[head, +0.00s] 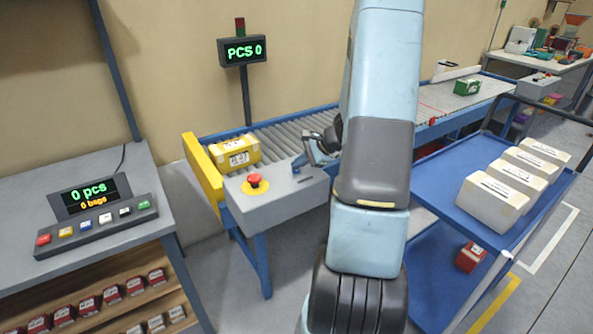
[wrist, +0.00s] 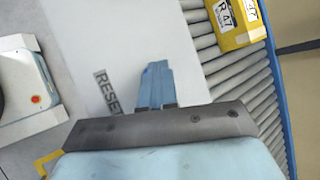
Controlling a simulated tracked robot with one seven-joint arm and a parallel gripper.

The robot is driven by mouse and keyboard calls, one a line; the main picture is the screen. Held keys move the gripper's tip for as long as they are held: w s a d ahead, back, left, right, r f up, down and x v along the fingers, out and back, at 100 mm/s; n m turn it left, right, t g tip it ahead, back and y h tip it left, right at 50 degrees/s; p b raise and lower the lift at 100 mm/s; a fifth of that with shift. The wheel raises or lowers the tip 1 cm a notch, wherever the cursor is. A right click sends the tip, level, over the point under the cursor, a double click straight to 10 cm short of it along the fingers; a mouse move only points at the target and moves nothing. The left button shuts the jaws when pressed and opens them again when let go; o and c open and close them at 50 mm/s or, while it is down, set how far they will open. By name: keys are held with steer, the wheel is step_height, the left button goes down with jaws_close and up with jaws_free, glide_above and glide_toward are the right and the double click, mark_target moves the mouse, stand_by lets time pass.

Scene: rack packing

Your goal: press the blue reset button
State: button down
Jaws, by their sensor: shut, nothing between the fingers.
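The grey control box (head: 282,200) stands at the near end of the roller conveyor, with a red mushroom button (head: 254,182) on its top. My gripper (head: 299,163) is shut and empty, its light blue fingers pointing down at the right rear part of the box top. In the wrist view my gripper (wrist: 156,68) is over the pale box top, beside the printed RESET label (wrist: 107,92). I cannot make out the blue reset button apart from my blue fingers; it seems hidden by them. Whether the fingertips touch it I cannot tell.
A yellow box (head: 236,152) lies on the rollers beyond the control box; it also shows in the wrist view (wrist: 236,22). A yellow end guard (head: 200,168) edges the conveyor. A blue cart (head: 431,177) with white boxes stands right. A key panel (head: 97,222) is left.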

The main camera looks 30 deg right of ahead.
mark_target(298, 171)
steer(key=shift+r, duration=0.8)
steer(key=shift+r, duration=2.5)
steer(key=shift+a, duration=0.1)
